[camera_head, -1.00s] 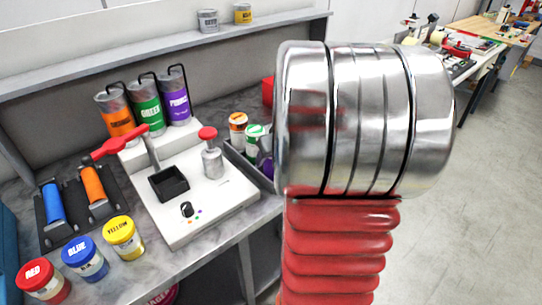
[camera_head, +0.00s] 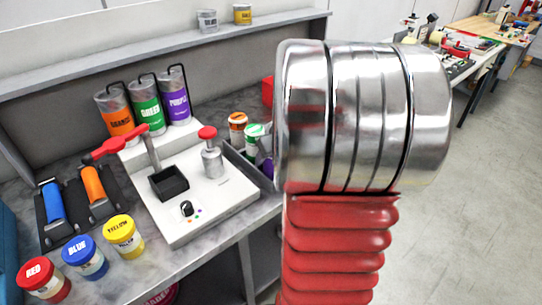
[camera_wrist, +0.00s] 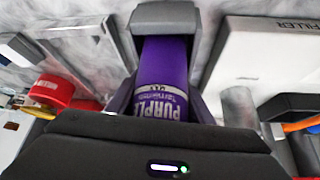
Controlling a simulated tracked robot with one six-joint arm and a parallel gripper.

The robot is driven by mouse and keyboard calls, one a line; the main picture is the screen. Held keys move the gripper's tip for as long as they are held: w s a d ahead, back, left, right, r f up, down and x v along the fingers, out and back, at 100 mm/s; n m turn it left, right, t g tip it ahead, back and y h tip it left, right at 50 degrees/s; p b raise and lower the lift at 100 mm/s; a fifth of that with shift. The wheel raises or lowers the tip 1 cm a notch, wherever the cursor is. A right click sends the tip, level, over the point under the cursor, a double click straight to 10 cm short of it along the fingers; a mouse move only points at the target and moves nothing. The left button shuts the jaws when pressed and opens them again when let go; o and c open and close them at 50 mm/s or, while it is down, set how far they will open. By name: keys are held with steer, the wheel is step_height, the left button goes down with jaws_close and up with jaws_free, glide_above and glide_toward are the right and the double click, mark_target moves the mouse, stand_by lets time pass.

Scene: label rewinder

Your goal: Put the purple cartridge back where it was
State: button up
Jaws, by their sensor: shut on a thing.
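The purple cartridge (camera_wrist: 165,62) shows in the wrist view, with white PURPLE lettering on its side. My gripper (camera_wrist: 162,98) is shut on it, with dark finger parts along both sides. A grey block (camera_wrist: 165,18) covers the cartridge's far end; I cannot tell whether the cartridge rests in anything. In the head view my arm hides the gripper. A blue cartridge (camera_head: 53,203) and an orange cartridge (camera_head: 93,186) lie in black cradles at the left of the bench.
The white filler machine (camera_head: 215,205) with a red lever stands mid-bench; its edge shows right in the wrist view (camera_wrist: 262,60). Orange, green and purple canisters (camera_head: 178,105) stand behind it. Jars with red, blue and yellow lids (camera_head: 122,235) line the front.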

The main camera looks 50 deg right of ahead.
steer(key=shift+s+a+f, duration=0.1)
steer(key=shift+s+f, duration=0.15)
steer(key=shift+f, duration=0.65)
steer(key=o, duration=1.4)
steer(key=shift+o, duration=1.3)
steer(key=shift+r, duration=0.1)
steer(key=shift+s+r, duration=0.15)
steer(key=shift+r, duration=0.25)
steer(key=v, duration=1.4)
steer(key=shift+w+r, duration=0.15)
steer(key=shift+w, duration=0.2)
